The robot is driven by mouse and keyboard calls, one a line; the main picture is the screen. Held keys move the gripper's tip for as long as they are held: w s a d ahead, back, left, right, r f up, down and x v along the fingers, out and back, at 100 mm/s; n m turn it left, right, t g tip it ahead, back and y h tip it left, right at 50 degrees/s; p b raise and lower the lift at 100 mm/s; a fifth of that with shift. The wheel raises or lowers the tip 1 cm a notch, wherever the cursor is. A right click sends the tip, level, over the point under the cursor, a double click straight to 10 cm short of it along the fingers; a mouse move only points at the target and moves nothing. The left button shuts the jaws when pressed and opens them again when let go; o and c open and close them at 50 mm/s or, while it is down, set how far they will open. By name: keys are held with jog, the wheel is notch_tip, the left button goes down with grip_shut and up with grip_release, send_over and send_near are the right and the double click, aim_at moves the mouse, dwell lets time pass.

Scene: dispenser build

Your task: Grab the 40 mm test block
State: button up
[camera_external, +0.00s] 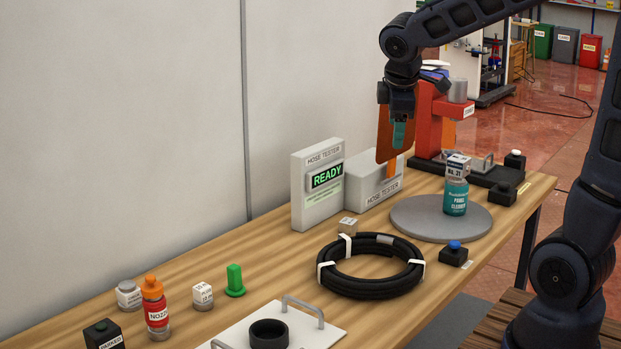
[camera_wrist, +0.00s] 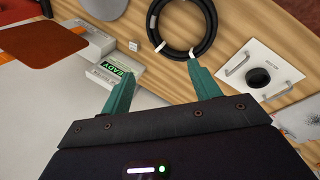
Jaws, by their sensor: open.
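Two small pale labelled blocks stand on the bench in the external view. One block (camera_external: 347,226) is beside the black hose coil. The other block (camera_external: 203,295) is at the front left, left of a green peg. Their labels are too small to read with certainty, so I cannot tell which is the 40 mm one. The block by the coil also shows in the wrist view (camera_wrist: 133,46), ahead of the left fingertip. My gripper (camera_external: 399,132) is high above the bench near the hose tester. In the wrist view its teal fingers (camera_wrist: 162,68) are apart and empty.
The hose tester (camera_external: 318,190) reads READY. A grey round plate (camera_external: 402,221) bears a teal bottle (camera_external: 456,197). A red press (camera_external: 427,118) stands behind. A nozzle bottle (camera_external: 155,310) and green peg (camera_external: 234,280) flank the front block.

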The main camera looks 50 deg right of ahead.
jog(key=w+d+f+n+g+h, duration=0.1)
jog(key=w+d+f+n, duration=0.2)
jog(key=w+f, duration=0.3)
jog(key=w+d+f+n, duration=0.3)
jog(key=w+d+f, duration=0.1)
jog(key=w, duration=0.4)
jog(key=n, duration=0.7)
send_near(349, 223)
jog(key=shift+g, duration=0.4)
jog(key=x, duration=0.9)
jog(key=shift+w+d+f, duration=0.1)
jog(key=shift+w+f, duration=0.05)
jog(key=shift+w, duration=0.25)
jog(key=shift+c, duration=0.2)
jog(key=c, duration=1.3)
